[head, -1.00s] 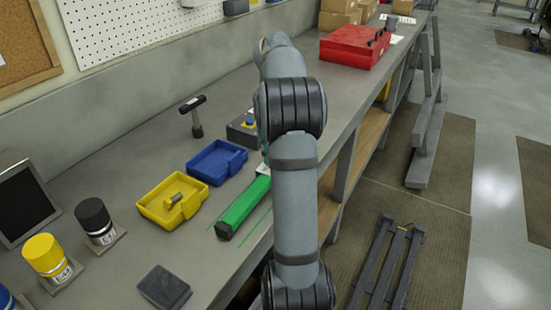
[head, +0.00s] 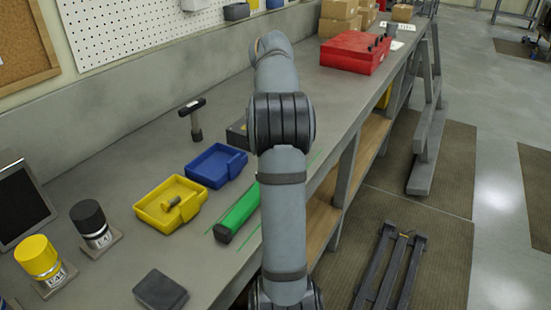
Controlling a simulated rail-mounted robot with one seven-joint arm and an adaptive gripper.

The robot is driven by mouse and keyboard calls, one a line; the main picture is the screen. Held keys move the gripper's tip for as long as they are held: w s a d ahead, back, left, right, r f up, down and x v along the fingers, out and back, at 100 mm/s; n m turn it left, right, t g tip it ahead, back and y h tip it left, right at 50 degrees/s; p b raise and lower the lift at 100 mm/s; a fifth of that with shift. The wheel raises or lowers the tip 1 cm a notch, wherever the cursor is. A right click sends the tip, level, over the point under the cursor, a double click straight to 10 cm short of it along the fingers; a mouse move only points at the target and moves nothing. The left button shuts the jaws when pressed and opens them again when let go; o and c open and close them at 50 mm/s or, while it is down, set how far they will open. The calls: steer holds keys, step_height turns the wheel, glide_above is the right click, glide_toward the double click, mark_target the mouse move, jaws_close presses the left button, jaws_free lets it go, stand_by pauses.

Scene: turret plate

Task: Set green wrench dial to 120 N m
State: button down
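The green wrench (head: 238,212) lies on the grey workbench between thin green lines. Its dark end points towards the front left. The rest of it runs behind my arm, and no dial or scale can be read from here. My arm stands across the middle of the head view and reaches over the bench. My gripper is hidden behind my own arm links, so its fingers and what they touch cannot be seen.
A yellow tray (head: 150,216) holding a small tan part and a blue tray (head: 203,173) sit left of the wrench. Black (head: 88,217) and yellow (head: 38,257) capped cans are at left. A red toolbox (head: 343,55) is farther back.

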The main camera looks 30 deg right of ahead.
stand_by(0.4)
steer(key=c, duration=1.5)
jaws_free()
steer(key=shift+s+a+r, duration=0.15)
steer(key=shift+r, duration=1.75)
steer(key=shift+s+a+r, duration=0.1)
steer(key=shift+r, duration=1.75)
steer(key=f, duration=0.7)
steer(key=shift+w+d+f, duration=0.25)
steer(key=shift+n, duration=0.3)
